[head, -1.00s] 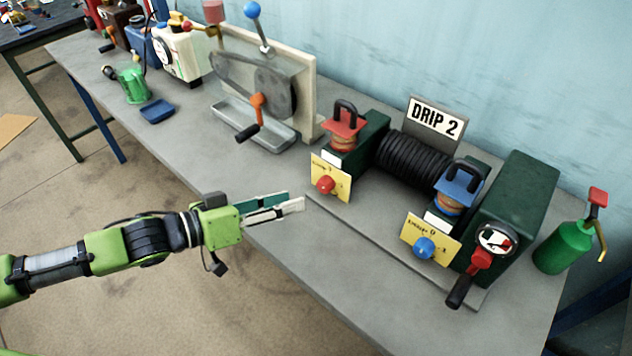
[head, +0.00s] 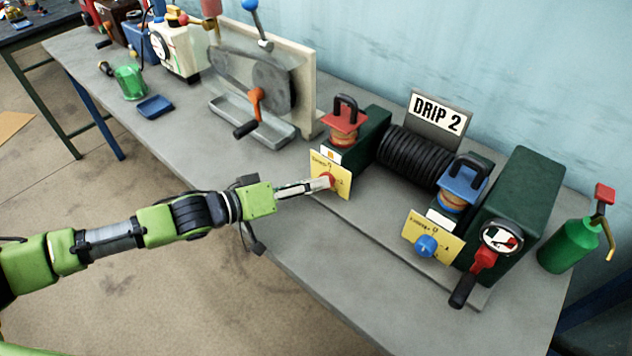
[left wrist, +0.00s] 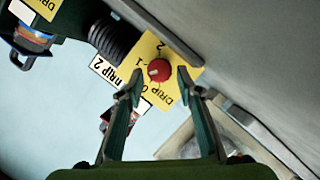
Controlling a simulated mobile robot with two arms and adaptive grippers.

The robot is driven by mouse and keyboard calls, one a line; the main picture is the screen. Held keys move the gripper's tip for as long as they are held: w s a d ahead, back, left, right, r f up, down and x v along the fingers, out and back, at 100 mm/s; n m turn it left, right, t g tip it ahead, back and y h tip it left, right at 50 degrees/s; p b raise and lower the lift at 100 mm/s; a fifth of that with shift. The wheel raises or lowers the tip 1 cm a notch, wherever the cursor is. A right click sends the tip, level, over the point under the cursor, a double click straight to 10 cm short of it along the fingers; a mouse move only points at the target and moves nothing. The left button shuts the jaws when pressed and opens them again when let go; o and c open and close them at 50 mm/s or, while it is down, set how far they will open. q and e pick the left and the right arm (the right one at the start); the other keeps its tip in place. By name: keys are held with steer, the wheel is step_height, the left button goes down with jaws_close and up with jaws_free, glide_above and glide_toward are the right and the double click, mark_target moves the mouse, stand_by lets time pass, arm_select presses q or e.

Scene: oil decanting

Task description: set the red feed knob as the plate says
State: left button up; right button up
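The red knob (head: 327,181) sits on a yellow dial card (head: 345,184) on the front of the machine's left unit. In the left wrist view the knob (left wrist: 159,70) is just ahead of the fingertips, with DRIP, 0, 1 and 2 printed around it. The grey plate (head: 437,108) behind the black coil reads DRIP 2. My left gripper (left wrist: 160,82) is open, its fingers one to each side of the knob; I cannot tell whether they touch it. In the head view its fingertips (head: 324,184) partly cover the knob. My right gripper is not in view.
A blue knob (head: 426,246) on another yellow card sits to the right. A belt-and-wheel device (head: 255,85) stands to the left. The bench's front strip is clear.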

arm_select(q)
steer(key=shift+x, duration=0.9)
steer(key=c, duration=0.8)
steer(key=shift+c, duration=0.2)
